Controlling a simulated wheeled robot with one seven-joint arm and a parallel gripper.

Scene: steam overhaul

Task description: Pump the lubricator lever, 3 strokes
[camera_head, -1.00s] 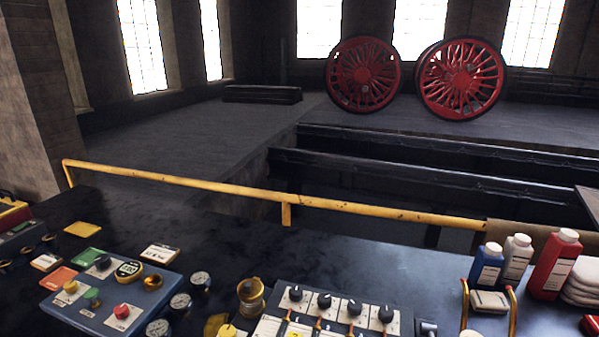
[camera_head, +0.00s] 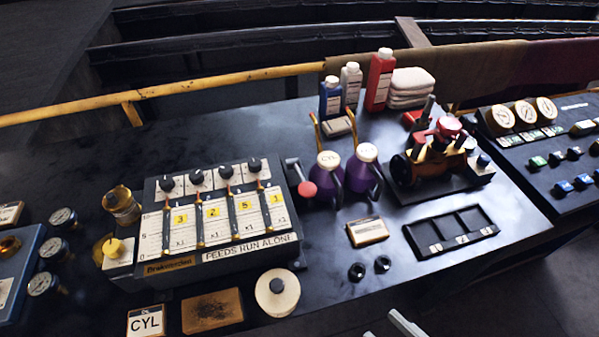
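The lubricator (camera_head: 222,225) is a dark box with a white front panel, several black knobs on top and yellow number tags. Its lower edge reads "FEEDS RUN ALONE". The lever (camera_head: 298,172) sticks out at its right side and ends in a red knob (camera_head: 307,189). Only the pale grey fingertips of my gripper (camera_head: 388,328) show at the bottom edge. They look apart, with nothing seen between them. They are below and to the right of the lever, clear of it. The rest of my gripper is out of view.
Two purple cans (camera_head: 328,172) stand close right of the lever. A small engine model (camera_head: 440,160) and a black tray (camera_head: 412,234) are farther right. A round pale disc (camera_head: 277,290), a brown block (camera_head: 212,310) and a CYL card (camera_head: 146,322) lie in front. Bottles stand behind.

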